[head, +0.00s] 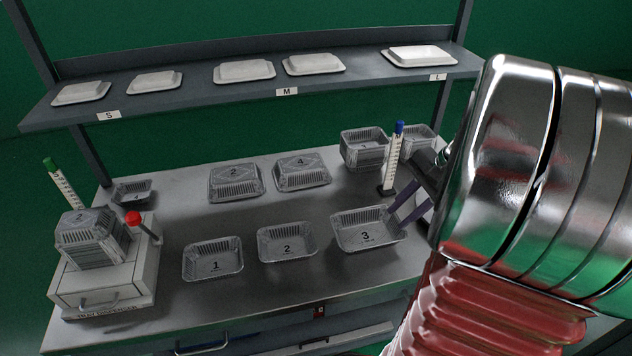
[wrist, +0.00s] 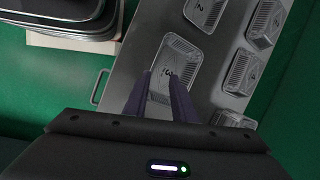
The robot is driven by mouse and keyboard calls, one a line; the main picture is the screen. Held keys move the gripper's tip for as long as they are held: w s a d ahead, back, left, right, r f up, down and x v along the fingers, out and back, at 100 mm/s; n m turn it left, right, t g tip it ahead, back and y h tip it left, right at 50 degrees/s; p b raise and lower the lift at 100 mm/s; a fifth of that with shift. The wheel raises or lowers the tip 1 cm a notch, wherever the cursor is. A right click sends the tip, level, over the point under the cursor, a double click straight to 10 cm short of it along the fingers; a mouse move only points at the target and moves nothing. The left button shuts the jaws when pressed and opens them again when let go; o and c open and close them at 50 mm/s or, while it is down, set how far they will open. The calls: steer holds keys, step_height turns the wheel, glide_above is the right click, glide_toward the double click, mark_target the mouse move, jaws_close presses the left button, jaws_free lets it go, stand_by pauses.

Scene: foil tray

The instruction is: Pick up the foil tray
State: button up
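An open foil tray marked 3 (head: 352,238) stands upright at the right end of the front row on the bench; it also shows in the wrist view (wrist: 181,50). Foil trays marked 1 (head: 214,264) and 2 (head: 287,247) stand to its left. My gripper (head: 398,218) has its two purple fingers at the right end of tray 3, pointing toward it. In the wrist view my gripper (wrist: 162,78) has its fingers apart, overlapping the tray's near part. Nothing is visibly held. I cannot tell whether the fingers touch the tray.
Upside-down foil trays (head: 236,183) (head: 303,172) and a foil stack (head: 364,150) sit behind. A ruler post with a blue top (head: 394,160) stands near my gripper. A dispenser (head: 105,275) with a foil stack is at left. A shelf (head: 190,86) holds white lids.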

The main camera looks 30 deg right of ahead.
steer(key=s+d+f+m, duration=0.2)
steer(key=d+m, duration=0.1)
steer(key=d, duration=0.2)
steer(key=shift+s+d+f+t+y, duration=0.15)
steer(key=shift+s+d+t+y, duration=0.15)
steer(key=shift+s+d+t, duration=0.1)
steer(key=x, duration=0.8)
steer(key=shift+w+a+f, duration=0.1)
steer(key=shift+f, duration=0.15)
steer(key=shift+x, duration=2.65)
steer(key=shift+c, duration=0.7)
